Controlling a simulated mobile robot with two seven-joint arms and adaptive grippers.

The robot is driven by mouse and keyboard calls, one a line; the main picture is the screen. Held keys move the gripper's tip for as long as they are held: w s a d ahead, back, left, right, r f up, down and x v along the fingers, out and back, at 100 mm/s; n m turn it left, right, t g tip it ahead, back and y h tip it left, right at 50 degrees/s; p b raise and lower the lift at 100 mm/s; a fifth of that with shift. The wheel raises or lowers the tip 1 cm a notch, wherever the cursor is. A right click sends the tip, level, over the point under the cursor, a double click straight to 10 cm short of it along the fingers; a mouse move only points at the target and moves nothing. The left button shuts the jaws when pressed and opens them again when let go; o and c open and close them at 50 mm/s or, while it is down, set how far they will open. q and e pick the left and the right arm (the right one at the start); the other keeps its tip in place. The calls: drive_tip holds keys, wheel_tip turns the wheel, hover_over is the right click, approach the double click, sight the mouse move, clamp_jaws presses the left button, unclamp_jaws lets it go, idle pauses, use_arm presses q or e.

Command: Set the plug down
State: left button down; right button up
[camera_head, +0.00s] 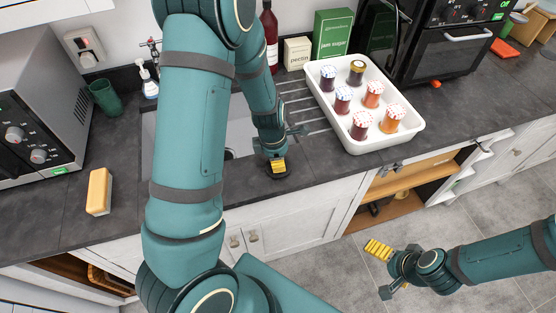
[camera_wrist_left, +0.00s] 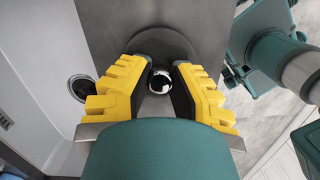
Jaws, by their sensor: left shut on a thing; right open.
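The plug (camera_wrist_left: 159,83), a dark round disc with a shiny metal knob, sits between the yellow fingers of my left gripper (camera_wrist_left: 160,70) in the left wrist view. The gripper is shut on the knob. In the head view my left gripper (camera_head: 278,164) points down at the worktop's front edge, right of the sink, with the plug (camera_head: 277,175) beneath its fingers. I cannot tell whether the disc touches the worktop. A round drain (camera_wrist_left: 82,88) shows to the left in the left wrist view. My right gripper (camera_head: 378,250) is open and empty over the floor.
A white tray (camera_head: 416,125) of several jars stands right of my left gripper on the worktop. A yellow block (camera_head: 99,191) and a green cup (camera_head: 105,97) stand left of the sink. An open cupboard (camera_head: 415,184) is below the tray. The front worktop strip is narrow.

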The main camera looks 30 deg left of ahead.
use_arm(q)
drive_tip(key=shift+f, duration=0.2)
drive_tip(key=c, duration=0.9)
unclamp_jaws()
drive_tip(key=shift+r, duration=0.2)
